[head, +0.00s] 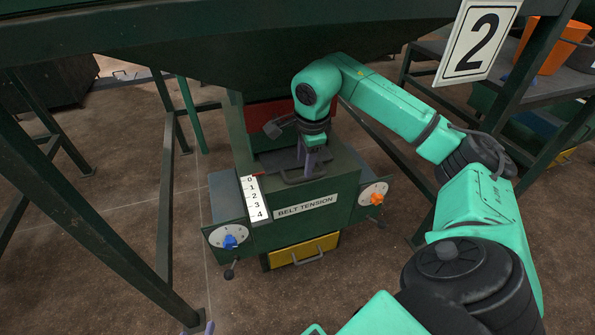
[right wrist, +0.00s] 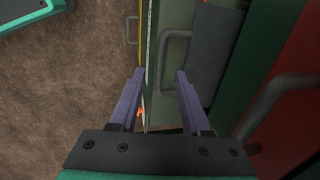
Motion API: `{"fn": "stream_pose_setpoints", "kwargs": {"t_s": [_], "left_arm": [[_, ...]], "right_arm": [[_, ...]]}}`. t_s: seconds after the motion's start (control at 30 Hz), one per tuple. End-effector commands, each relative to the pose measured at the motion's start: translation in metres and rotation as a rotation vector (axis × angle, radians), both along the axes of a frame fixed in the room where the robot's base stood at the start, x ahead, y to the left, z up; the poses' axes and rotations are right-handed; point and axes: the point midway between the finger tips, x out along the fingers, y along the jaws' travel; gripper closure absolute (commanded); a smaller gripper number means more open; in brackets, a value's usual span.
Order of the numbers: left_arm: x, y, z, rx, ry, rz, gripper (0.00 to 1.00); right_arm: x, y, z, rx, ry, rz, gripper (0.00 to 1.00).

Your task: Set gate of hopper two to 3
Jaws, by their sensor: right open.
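Hopper two (head: 290,50) is a dark green bin with a "2" sign (head: 480,40) at its right. Below its mouth is a gate with a grey bar handle (head: 304,178). A white scale (head: 255,199) marked 0 to 4 stands left of the handle; I cannot tell which mark the gate is at. My right gripper (head: 312,168) is at the handle. In the right wrist view my right gripper (right wrist: 159,75) is open, with a grey handle (right wrist: 161,78) showing between its purple fingers; contact is unclear. Only a purple tip of my left gripper (head: 210,328) shows at the bottom edge.
A "BELT TENSION" plate (head: 303,207) sits between a blue-knobbed dial (head: 230,241) and an orange-knobbed dial (head: 376,199). A yellow drawer (head: 303,253) is below. Green frame legs (head: 95,215) stand at left. Another grey handle (right wrist: 275,95) shows in the right wrist view.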

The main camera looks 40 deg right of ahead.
Motion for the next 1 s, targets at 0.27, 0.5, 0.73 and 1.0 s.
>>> {"fn": "stream_pose_setpoints", "kwargs": {"t_s": [0.27,0.5,0.73,1.0], "left_arm": [[0.0,-0.001,-0.023,-0.021,-0.026,0.015,0.22],[0.0,-0.001,-0.023,-0.023,-0.027,0.016,0.22],[0.0,-0.001,-0.023,-0.021,-0.027,0.015,0.22],[0.0,-0.001,-0.023,-0.021,-0.027,0.016,0.22]], "right_arm": [[0.009,-0.002,-0.05,0.004,0.001,-0.001,0.53],[0.01,-0.003,-0.051,0.005,0.0,-0.002,0.53],[0.01,-0.002,-0.051,0.006,0.0,-0.002,1.0],[0.01,-0.002,-0.05,0.006,-0.001,-0.002,1.0]]}}
